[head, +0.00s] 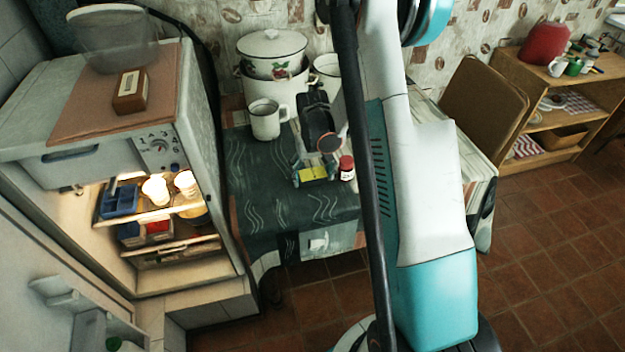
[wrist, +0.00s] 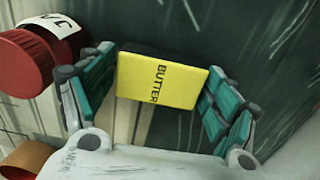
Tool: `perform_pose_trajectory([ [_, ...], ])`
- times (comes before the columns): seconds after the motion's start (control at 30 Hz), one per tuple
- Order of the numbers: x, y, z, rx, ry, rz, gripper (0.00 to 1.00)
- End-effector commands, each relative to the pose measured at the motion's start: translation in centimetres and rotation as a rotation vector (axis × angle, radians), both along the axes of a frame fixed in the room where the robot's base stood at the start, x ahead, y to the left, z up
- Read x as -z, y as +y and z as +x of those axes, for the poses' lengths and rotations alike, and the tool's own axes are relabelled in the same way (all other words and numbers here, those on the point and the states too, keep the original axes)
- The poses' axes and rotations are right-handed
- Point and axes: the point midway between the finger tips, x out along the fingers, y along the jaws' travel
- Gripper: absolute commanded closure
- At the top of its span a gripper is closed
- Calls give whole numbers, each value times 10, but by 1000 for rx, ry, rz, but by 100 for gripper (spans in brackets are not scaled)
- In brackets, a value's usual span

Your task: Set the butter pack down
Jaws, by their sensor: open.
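The yellow butter pack (head: 313,174) is at the dark green patterned tablecloth (head: 310,208). In the wrist view the butter pack (wrist: 160,82) shows its lettered yellow face, with a dark side at its top edge. My gripper (head: 315,170) is over it, fingers open on either side. In the wrist view my gripper (wrist: 157,66) shows a gap at the right; the left fingertip is close to the pack's left edge. The pack's underside is hidden, so I cannot tell whether it rests fully on the cloth.
A jar with a red lid (head: 347,168) stands close to the right of my gripper; its lid (wrist: 25,62) shows in the wrist view. A white mug (head: 265,120) and enamel pots (head: 272,55) stand behind. An open, lit fridge (head: 160,200) is at left. The cloth's front is clear.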

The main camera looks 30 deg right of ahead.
Motion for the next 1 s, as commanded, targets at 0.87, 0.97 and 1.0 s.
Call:
perform_pose_trajectory([
  [0.87, -21, 0, 0, 0, 0, 0, 63],
  [0.97, -39, 0, 0, 0, 0, 0, 63],
  [1.0, -48, 0, 0, 0, 0, 0, 63],
])
